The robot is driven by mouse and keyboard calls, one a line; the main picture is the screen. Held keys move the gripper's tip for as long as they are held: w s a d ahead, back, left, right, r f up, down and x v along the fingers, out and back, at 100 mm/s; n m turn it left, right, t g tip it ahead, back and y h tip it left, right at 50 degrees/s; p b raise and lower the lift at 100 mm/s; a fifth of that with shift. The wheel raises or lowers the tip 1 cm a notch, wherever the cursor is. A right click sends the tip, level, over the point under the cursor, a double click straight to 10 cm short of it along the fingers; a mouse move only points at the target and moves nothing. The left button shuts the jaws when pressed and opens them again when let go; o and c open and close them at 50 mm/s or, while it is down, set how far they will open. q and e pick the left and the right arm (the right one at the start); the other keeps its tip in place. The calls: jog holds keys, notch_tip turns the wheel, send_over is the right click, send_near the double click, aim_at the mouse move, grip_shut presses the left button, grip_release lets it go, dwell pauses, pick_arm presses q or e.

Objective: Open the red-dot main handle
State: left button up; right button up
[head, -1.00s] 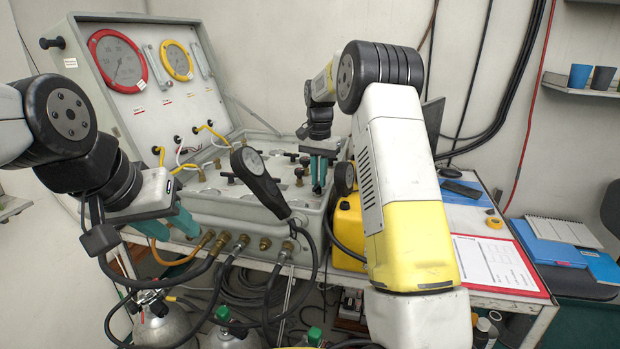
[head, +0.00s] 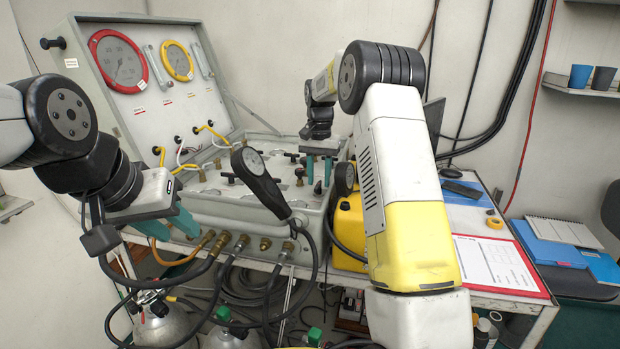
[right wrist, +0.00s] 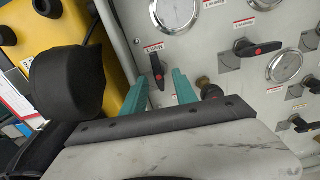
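My right gripper (head: 319,170) is over the right end of the panel, fingers pointing down. In the right wrist view its two teal fingers (right wrist: 161,90) are apart with nothing held. A black handle with a red dot (right wrist: 158,68) shows just beyond and between the fingertips, its lever running up the picture; I see no contact. A second black handle with a red dot (right wrist: 257,48) lies further right, its lever running across the picture. My left gripper (head: 184,225) hangs before the panel's front left, fingers apart and empty.
A black gauge on a hose (head: 258,180) stands up at the panel's front. Hoses and brass fittings (head: 241,242) line the front edge. A yellow case (head: 348,228) stands right of the panel. The raised lid (head: 150,120) with gauges is behind.

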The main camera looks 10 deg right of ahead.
aim_at(319, 183)
notch_tip(319, 183, up, 8)
jog(key=shift+f, duration=0.1)
dwell(0.5)
